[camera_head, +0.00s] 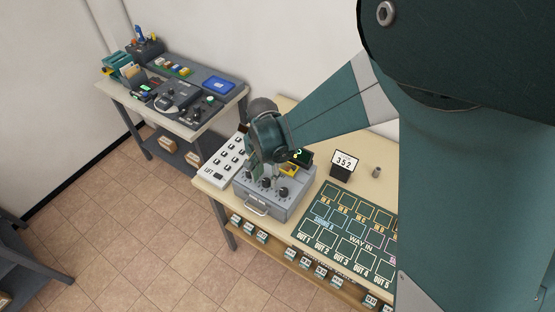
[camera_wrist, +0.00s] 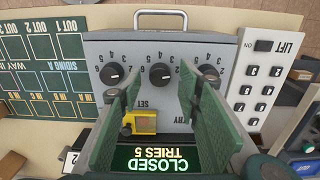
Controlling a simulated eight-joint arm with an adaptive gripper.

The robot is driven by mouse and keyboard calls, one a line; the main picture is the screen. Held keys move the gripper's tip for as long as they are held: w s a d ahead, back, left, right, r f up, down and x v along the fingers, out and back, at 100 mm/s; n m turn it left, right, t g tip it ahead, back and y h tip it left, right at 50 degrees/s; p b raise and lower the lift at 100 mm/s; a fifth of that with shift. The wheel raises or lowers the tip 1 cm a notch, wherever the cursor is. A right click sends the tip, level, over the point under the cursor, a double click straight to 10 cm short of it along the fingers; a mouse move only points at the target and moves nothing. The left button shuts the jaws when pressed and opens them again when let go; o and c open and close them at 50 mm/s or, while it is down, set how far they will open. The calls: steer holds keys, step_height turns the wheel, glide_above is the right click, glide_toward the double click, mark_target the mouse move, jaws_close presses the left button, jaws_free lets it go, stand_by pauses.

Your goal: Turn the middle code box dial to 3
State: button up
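The grey code box (camera_head: 279,203) stands on the near table, a handle on its front. In the wrist view its face (camera_wrist: 180,50) appears upside down. The black middle dial (camera_wrist: 160,75) lies between my gripper's two green fingers, which are apart; its pointer setting is too small to read surely. Another dial (camera_wrist: 112,74) is left of the fingers; the third is partly hidden by the right finger. My gripper (camera_wrist: 162,92) is open, with a gap on both sides of the middle dial. A display (camera_wrist: 156,160) reads CLOSED, TRIES 5.
A small yellow object (camera_wrist: 142,122) is by the display. A white LIFT keypad (camera_head: 222,165) stands beside the box, and a green siding board (camera_head: 347,228) on its other side. A second table (camera_head: 218,112) with devices is behind left.

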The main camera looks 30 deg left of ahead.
steer(key=shift+f, duration=0.6)
steer(key=shift+c, duration=0.7)
steer(key=c, duration=0.8)
steer(key=shift+o, duration=0.2)
steer(key=shift+n+b, duration=0.35)
steer(key=shift+n, duration=0.05)
steer(key=shift+f+n+b, duration=0.1)
steer(key=shift+n+b, duration=0.85)
steer(key=shift+n, duration=0.25)
steer(key=n+b, duration=0.2)
steer(key=n, duration=0.2)
steer(key=shift+n+b, duration=0.3)
